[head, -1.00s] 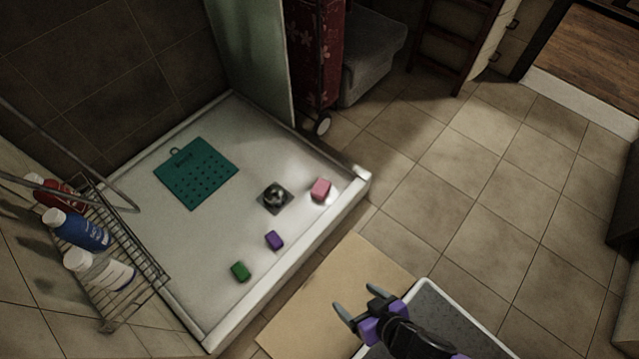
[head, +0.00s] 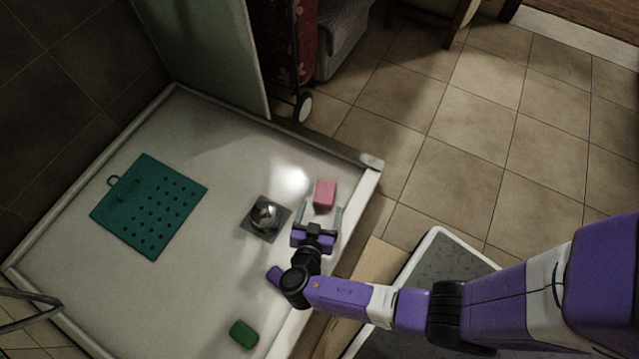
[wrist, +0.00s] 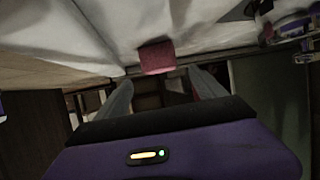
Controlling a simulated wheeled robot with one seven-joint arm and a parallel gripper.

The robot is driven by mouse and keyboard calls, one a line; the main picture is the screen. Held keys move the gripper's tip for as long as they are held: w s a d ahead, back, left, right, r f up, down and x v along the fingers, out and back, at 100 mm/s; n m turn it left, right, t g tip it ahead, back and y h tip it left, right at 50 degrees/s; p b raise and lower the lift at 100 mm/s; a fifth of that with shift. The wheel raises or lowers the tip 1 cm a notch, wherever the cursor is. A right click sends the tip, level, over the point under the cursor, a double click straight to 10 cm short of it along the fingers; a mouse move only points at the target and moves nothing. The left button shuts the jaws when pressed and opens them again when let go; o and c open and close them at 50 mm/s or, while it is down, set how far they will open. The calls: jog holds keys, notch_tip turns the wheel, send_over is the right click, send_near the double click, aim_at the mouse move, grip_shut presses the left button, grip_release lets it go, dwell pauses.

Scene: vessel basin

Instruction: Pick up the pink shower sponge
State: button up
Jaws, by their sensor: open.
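The pink shower sponge (head: 324,195) is a small block on the white shower tray (head: 225,130), near the tray's right corner. It also shows in the wrist view (wrist: 157,56), just beyond and between the fingertips. My gripper (head: 321,211) is open, with its two grey fingers pointing at the sponge. In the head view the fingertips lie close to the sponge's near side. In the wrist view the fingers (wrist: 160,78) stand either side of its line, and nothing is held. I cannot tell whether a finger touches it.
A metal drain (head: 265,216) lies left of my gripper. A purple sponge (head: 274,274), partly behind my wrist, and a green sponge (head: 243,334) lie nearer. A teal holed mat (head: 150,205) lies at the left. The tray's raised rim (head: 366,184) runs close on the right.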

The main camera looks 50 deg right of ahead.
aim_at(325, 193)
jog(key=shift+w+d+f, duration=0.1)
jog(key=shift+w+d, duration=0.2)
jog(key=shift+w, duration=0.05)
jog(key=shift+b+x, duration=1.35)
jog(key=shift+x, duration=2.2)
jog(key=shift+d, duration=0.1)
jog(key=shift+c, duration=0.2)
jog(key=c, duration=1.3)
jog(key=shift+r, duration=0.25)
jog(key=shift+c, duration=0.2)
